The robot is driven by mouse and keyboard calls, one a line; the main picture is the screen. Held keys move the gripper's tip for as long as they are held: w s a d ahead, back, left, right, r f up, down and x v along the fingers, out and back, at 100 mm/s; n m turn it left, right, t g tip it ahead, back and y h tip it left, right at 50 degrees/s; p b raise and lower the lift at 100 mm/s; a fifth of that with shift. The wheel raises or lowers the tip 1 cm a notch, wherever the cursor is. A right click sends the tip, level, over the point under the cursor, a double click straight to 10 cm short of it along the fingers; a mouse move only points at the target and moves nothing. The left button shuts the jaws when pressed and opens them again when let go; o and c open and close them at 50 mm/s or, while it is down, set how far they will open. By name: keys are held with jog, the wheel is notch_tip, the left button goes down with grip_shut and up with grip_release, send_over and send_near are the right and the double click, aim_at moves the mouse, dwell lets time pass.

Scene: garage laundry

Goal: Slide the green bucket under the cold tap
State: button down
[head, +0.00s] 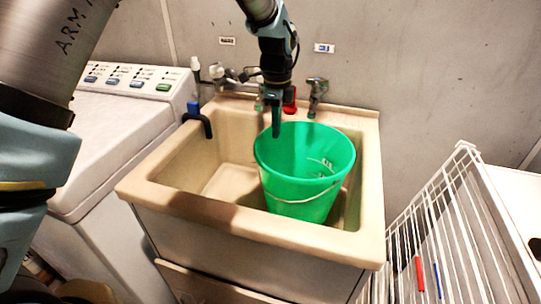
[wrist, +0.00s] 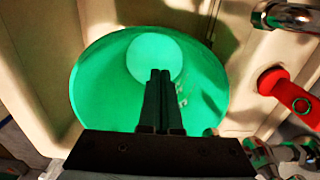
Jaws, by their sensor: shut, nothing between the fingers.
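The green bucket (head: 305,180) stands upright in the right part of the beige sink basin, its wire handle down across the front. The right tap (head: 317,88), under a wall label with a blue mark (head: 324,48), has its spout near the bucket's back rim; I cannot tell if it overhangs the opening. My gripper (head: 276,134) is shut and empty, pointing down over the left part of the bucket's mouth. In the wrist view the shut fingers (wrist: 160,76) cover part of the bucket's interior (wrist: 110,85). Whether the tips are below the rim is unclear.
The sink (head: 180,205) has free basin floor left of the bucket. A red handle (head: 290,100) hangs between the taps and also shows in the wrist view (wrist: 287,92). A dark hose hook (head: 197,120) sits on the left rim. A washer stands left, a white wire rack (head: 440,230) right.

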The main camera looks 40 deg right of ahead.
aim_at(271, 155)
jog(key=shift+m, duration=0.5)
jog(key=f+p, duration=0.1)
jog(key=f, duration=0.2)
jog(key=f+p, duration=0.2)
jog(key=f, duration=0.1)
jog(key=f+p, duration=0.1)
jog(key=f, duration=0.3)
jog(key=shift+w+p, duration=0.4)
jog(key=shift+w+a+f, duration=0.15)
jog(key=shift+w+f, duration=0.05)
jog(key=shift+w, duration=0.3)
jog(key=shift+w+a+b, duration=0.2)
jog(key=shift+w+a, duration=0.1)
jog(key=shift+w, duration=0.25)
jog(key=shift+w+a+b, duration=0.15)
jog(key=shift+w+a, duration=0.1)
jog(key=shift+w, duration=0.25)
